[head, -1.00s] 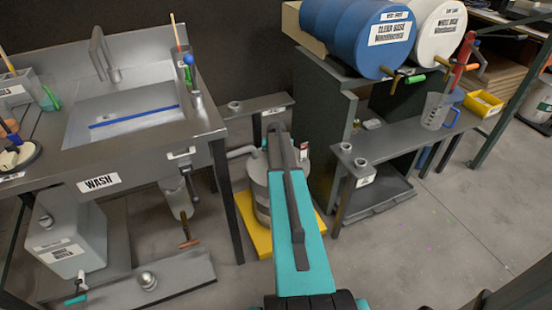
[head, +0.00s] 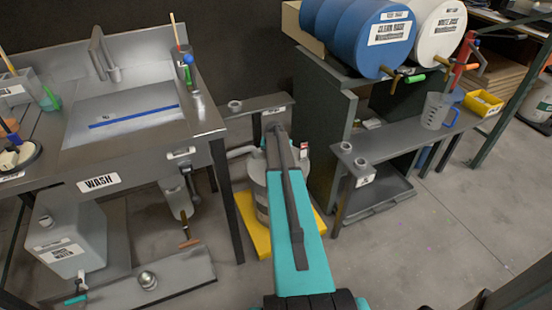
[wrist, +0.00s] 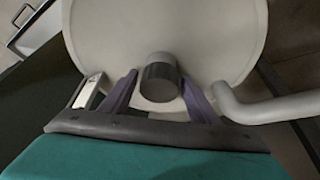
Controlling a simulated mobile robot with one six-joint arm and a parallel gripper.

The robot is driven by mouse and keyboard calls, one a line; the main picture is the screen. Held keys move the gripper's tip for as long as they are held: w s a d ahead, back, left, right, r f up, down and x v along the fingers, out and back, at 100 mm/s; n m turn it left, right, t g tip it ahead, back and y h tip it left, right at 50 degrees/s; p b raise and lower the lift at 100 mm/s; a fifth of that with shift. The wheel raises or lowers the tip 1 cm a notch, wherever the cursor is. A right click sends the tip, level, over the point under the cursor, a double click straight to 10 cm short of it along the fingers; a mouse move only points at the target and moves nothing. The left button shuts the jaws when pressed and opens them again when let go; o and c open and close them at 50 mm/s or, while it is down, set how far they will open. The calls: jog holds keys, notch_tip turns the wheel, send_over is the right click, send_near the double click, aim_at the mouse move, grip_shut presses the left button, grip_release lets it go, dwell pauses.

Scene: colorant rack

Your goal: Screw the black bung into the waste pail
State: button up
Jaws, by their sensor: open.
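The waste pail (head: 261,200) is a pale round drum on the floor between the sink bench and the drum rack, partly hidden behind my arm. Its pale round top (wrist: 205,25) fills much of the wrist view. The black bung (wrist: 159,78) shows there as a dark grey cylinder over the pail top, near the edge closest to me. My gripper (wrist: 160,95) is open, with one purple finger on each side of the bung. I cannot tell whether the fingers touch it or how deep the bung sits. In the head view, my arm hides the bung and fingertips.
A yellow tray (head: 257,238) lies under the pail. A pale curved pipe (wrist: 265,110) runs close to the right finger. The sink bench (head: 140,150) is left of the pail. The rack bench (head: 405,143) is on the right, with open floor before it.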

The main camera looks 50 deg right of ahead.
jog(key=shift+n+t+y+p, duration=0.3)
jog(key=shift+n+t+y, duration=0.15)
jog(key=shift+n, duration=1.35)
jog(key=shift+n+t+y, duration=0.45)
jog(key=shift+n+y, duration=0.1)
jog(key=shift+n, duration=1.15)
jog(key=shift+a+n+y+b, duration=0.1)
jog(key=shift+n+y+b, duration=0.5)
jog(key=shift+n, duration=1.2)
jog(key=shift+n+y, duration=0.7)
jog(key=shift+n, duration=0.8)
jog(key=shift+a, duration=0.1)
jog(key=c, duration=1)
jog(key=shift+o, duration=0.2)
jog(key=shift+m, duration=0.3)
